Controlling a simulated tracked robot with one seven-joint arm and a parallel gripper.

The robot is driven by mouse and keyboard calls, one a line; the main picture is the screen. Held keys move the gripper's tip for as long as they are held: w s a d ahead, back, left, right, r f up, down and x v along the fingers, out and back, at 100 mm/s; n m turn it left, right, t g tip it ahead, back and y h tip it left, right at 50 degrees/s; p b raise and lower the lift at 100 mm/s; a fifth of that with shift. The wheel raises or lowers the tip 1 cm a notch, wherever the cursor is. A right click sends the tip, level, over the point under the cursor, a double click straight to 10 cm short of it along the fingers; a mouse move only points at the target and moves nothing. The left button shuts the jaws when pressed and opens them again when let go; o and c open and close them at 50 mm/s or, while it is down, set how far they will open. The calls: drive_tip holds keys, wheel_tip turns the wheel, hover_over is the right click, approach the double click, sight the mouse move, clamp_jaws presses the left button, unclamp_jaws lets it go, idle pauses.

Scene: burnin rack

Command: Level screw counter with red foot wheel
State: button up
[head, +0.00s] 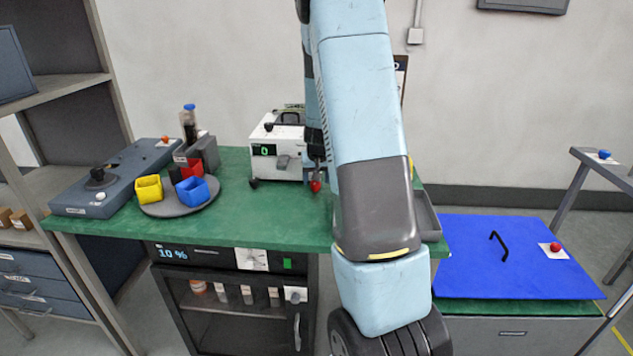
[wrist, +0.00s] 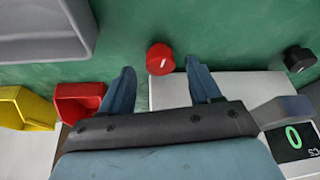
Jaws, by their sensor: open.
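The screw counter (head: 290,158) is a white box with a black handle and a green 0 on its display, standing on the green bench. Its white edge and display (wrist: 293,140) also show in the wrist view. The red foot wheel (head: 315,186) is at its front right corner; in the wrist view the wheel (wrist: 160,59) has a white mark. A black foot wheel (head: 253,184) is at the front left corner. My gripper (wrist: 161,72) is open, its fingers on either side of the red wheel's line, with the wheel at about the fingertips. Contact cannot be told.
A round grey tray (head: 188,208) holds yellow, red and blue bins left of the counter. A grey-blue device (head: 118,180) stands farther left. The wrist view shows a red bin (wrist: 78,102), a yellow bin (wrist: 24,110) and a grey tray (wrist: 45,28) nearby. Bench front centre is clear.

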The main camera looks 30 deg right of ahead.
drive_tip(key=v, duration=1.1)
drive_tip(key=shift+r, duration=0.35)
drive_tip(key=shift+s, duration=0.15)
drive_tip(key=s+a+r+n+y, duration=0.2)
drive_tip(key=s+a+r, duration=0.9)
drive_tip(key=s, duration=0.1)
drive_tip(key=s+a+r, duration=0.1)
drive_tip(key=s+a, duration=0.1)
drive_tip(key=s, duration=0.3)
drive_tip(key=s+a+r+n+t, duration=0.1)
drive_tip(key=s+a, duration=0.2)
drive_tip(key=s, duration=0.3)
drive_tip(key=s+a+r+n, duration=0.1)
drive_tip(key=s+a, duration=0.2)
drive_tip(key=s, duration=0.3)
drive_tip(key=shift+r, duration=0.25)
drive_tip(key=shift+s+d, duration=0.1)
drive_tip(key=shift+s, duration=0.05)
